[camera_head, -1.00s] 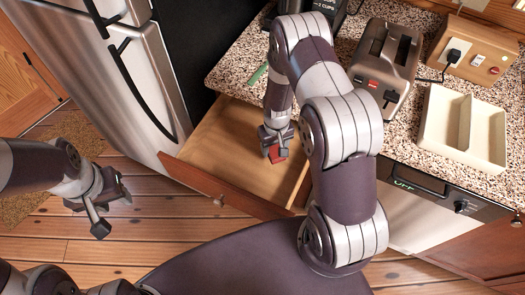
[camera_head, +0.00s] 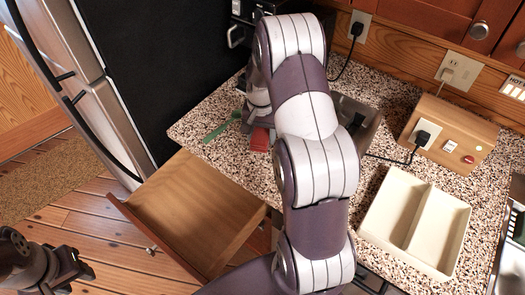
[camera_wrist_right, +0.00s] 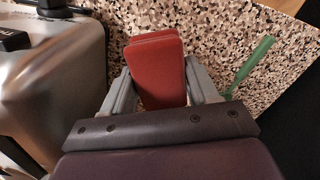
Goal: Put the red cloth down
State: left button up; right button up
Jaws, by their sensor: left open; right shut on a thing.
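The red cloth (camera_wrist_right: 157,75) is a folded red block between the fingers of my right gripper (camera_wrist_right: 160,92), seen in the right wrist view. In the head view the red cloth (camera_head: 260,139) shows over the speckled counter (camera_head: 300,168), near its left edge. My right gripper is shut on it; my arm hides most of that gripper in the head view. I cannot tell whether the cloth touches the counter. My left gripper (camera_head: 80,272) is open and empty over the floor at the lower left.
An open, empty drawer (camera_head: 195,205) juts out below the counter. A green strip (camera_head: 222,126) lies left of the cloth. A toaster (camera_head: 356,115) stands partly behind my arm. A cream two-part tray (camera_head: 414,222) and a wooden outlet box (camera_head: 447,135) are at the right.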

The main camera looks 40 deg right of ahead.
aim_at(259, 161)
notch_tip(259, 161, down, 2)
jog(key=shift+p, duration=0.6)
jog(key=f, duration=0.1)
jog(key=a+f, duration=0.1)
jog(key=w+f, duration=0.1)
jog(key=shift+w+a+p, duration=0.1)
jog(key=shift+a+p, duration=0.15)
jog(key=shift+p, duration=0.1)
jog(key=f, duration=0.2)
jog(key=d+f+p, duration=0.1)
jog(key=f, duration=0.1)
jog(key=shift+s+f, duration=0.1)
jog(key=shift+s, duration=0.25)
jog(key=shift+f, duration=0.1)
jog(key=shift+w+a, duration=0.1)
jog(key=shift+a, duration=0.1)
jog(key=shift+a+f+b, duration=0.1)
jog(key=shift+f+b, duration=0.05)
jog(key=shift+b, duration=0.15)
jog(key=o, duration=1)
jog(key=shift+c, duration=0.2)
jog(key=shift+o, duration=0.3)
pick_arm(q)
jog(key=shift+a+r, duration=0.3)
jog(key=shift+r, duration=0.2)
jog(key=shift+a+r, duration=0.25)
jog(key=shift+r, duration=0.25)
pick_arm(e)
jog(key=shift+d, duration=0.2)
